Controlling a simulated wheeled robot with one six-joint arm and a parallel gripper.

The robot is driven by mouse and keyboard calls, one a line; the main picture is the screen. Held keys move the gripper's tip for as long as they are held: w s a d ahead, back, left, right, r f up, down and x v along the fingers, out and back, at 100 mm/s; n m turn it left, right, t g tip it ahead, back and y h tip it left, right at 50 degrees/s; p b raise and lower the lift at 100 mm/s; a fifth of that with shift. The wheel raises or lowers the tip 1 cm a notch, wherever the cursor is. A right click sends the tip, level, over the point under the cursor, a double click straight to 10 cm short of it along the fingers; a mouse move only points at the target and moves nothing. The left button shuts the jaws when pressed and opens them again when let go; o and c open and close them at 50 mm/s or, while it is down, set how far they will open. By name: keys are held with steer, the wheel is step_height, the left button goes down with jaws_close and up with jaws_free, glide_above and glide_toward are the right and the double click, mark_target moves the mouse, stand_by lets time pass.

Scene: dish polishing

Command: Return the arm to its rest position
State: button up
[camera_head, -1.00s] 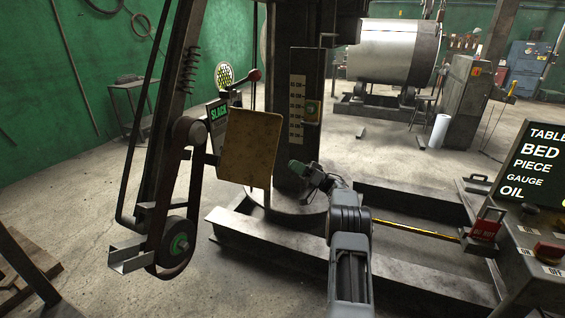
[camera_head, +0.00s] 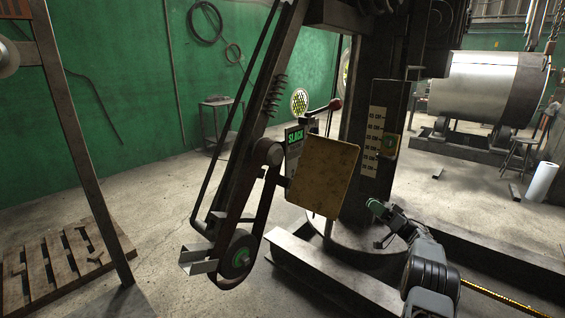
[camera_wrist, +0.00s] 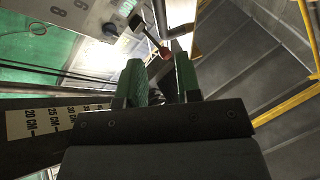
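My arm (camera_head: 432,270) reaches up from the lower right of the head view, bent at its dark joint. My gripper (camera_head: 376,207), with green finger pads, is at its far end, just right of and below the tan plate (camera_head: 322,176) in the picture. In the wrist view my gripper (camera_wrist: 160,75) has its two green fingers apart with a gap between them. Nothing is seen held in it. A lever with a red knob (camera_wrist: 163,52) shows beyond the fingertips; whether they touch it cannot be told.
The belt arm with its lower wheel (camera_head: 238,257) stands left of the plate. A dark column with a scale strip (camera_head: 374,140) rises behind my gripper. Steel base rails lie below. A wooden pallet (camera_head: 60,265) is at the left. Open concrete floor lies between pallet and machine.

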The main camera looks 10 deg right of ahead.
steer(key=w+d+f+m+t+h, duration=0.65)
steer(key=d+f+m+h, duration=0.25)
steer(key=h, duration=1)
steer(key=s+a+r+g+h+p, duration=0.1)
steer(key=s+a+r+g+p, duration=0.15)
steer(key=s+a+g, duration=0.95)
steer(key=s+a+r+g+h+p, duration=0.25)
steer(key=s+a+g, duration=0.25)
steer(key=s+a, duration=0.85)
steer(key=s+a+r+n+y+p, duration=0.1)
steer(key=s+a+r, duration=0.3)
steer(key=s, duration=0.3)
steer(key=s+a+r+n+t+y+p, duration=0.1)
steer(key=s+a+r+n, duration=0.1)
steer(key=s+r, duration=0.3)
steer(key=shift+s+a+p, duration=0.3)
steer(key=shift+s+a, duration=0.6)
steer(key=shift+s, duration=0.2)
